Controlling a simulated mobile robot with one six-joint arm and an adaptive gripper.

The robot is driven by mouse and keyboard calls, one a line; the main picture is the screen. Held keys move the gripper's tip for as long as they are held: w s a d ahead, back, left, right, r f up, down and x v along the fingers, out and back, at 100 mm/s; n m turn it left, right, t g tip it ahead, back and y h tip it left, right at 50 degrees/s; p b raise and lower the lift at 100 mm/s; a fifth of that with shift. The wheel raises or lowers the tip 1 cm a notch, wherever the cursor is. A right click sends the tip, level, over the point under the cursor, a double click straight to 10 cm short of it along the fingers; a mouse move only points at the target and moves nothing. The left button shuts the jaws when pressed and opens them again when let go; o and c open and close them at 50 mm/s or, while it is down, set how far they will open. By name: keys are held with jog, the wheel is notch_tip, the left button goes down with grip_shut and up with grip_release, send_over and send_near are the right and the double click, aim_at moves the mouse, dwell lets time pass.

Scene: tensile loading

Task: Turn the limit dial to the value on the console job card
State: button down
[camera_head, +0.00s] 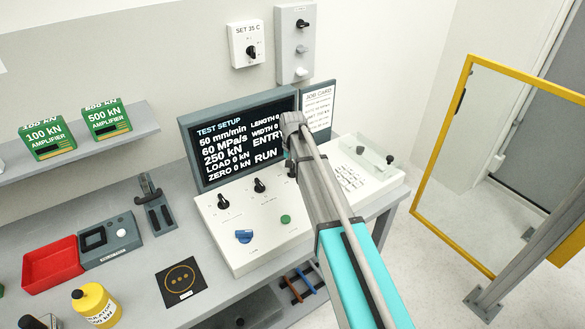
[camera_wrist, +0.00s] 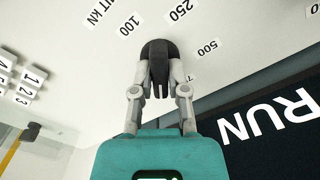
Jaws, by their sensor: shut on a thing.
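In the wrist view my gripper (camera_wrist: 159,72) is shut on the black limit dial (camera_wrist: 157,48), one finger on each side of it. The white panel around the dial carries the labels 100 (camera_wrist: 130,25), 250 (camera_wrist: 180,9) and 500 (camera_wrist: 207,47), plus a partly cut label ending in "IT KN". The dial's ridge runs roughly up and down in the picture; which mark it points at is not clear. In the head view my arm covers the dial. The job card (camera_head: 318,106) stands right of the console screen (camera_head: 240,142); its lines are too small to read surely. The screen shows 250 kN.
The console panel (camera_head: 225,222) also has two black knobs (camera_head: 223,201) (camera_head: 260,185), a blue knob (camera_head: 244,236) and a green button (camera_head: 285,219). A wall dial box (camera_head: 247,44) hangs behind. A yellow-framed glass guard (camera_head: 437,135) stands at right.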

jog(key=shift+m, duration=2.2)
jog(key=c, duration=0.6)
grip_release()
jog(key=shift+c, duration=0.2)
